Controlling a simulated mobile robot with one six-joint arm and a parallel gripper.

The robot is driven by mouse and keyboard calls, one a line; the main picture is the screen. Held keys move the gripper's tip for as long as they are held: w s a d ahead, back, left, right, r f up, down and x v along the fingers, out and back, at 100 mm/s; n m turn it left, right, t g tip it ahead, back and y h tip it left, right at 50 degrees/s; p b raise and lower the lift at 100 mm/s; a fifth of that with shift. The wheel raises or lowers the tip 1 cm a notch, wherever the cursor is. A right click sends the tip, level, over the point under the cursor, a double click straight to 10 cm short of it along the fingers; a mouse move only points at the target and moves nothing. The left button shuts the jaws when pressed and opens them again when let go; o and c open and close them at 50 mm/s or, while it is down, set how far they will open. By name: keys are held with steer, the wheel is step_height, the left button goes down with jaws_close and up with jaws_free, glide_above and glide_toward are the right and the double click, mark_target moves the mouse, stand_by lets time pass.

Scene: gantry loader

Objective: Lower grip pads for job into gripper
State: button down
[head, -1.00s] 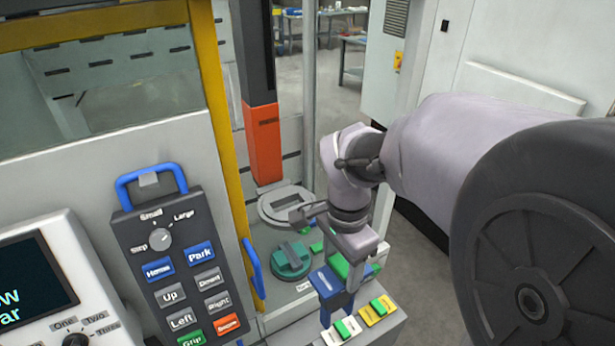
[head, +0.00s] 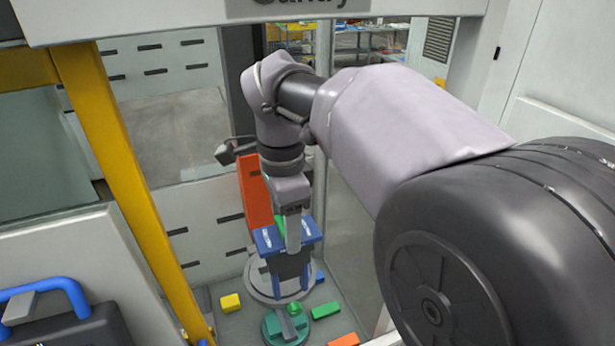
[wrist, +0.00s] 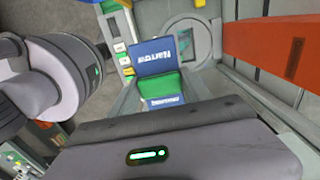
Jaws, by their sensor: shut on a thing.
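The grip pads (head: 267,242) are a blue piece with a green middle and dark legs below. My gripper (head: 288,226) is shut on the green middle and holds the pads upright. In the head view they appear over a grey round seat (head: 257,284); its opening is mostly hidden behind them, and I cannot tell whether the legs touch it.
An orange column (head: 253,190) stands close behind my wrist. A teal disc (head: 273,328) lies in front of the seat. Yellow (head: 230,303), green (head: 326,310) and orange (head: 344,340) blocks lie around it. A yellow post (head: 125,170) stands at left.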

steer(key=w+a+f+p, duration=0.1)
steer(key=w+a+p, duration=0.2)
steer(key=w, duration=0.4)
steer(key=shift+w+a+p, duration=0.3)
steer(key=shift+p, duration=0.35)
steer(key=shift+f+b, duration=0.3)
steer(key=shift+f, duration=0.25)
step_height(320, 180, down, 8)
steer(key=b, duration=0.6)
stand_by(0.8)
stand_by(0.5)
steer(key=shift+f+b, duration=2.15)
steer(key=shift+f, duration=0.55)
steer(key=shift+f, duration=0.2)
steer(key=shift+f+b, duration=1.5)
steer(key=shift+f, duration=0.35)
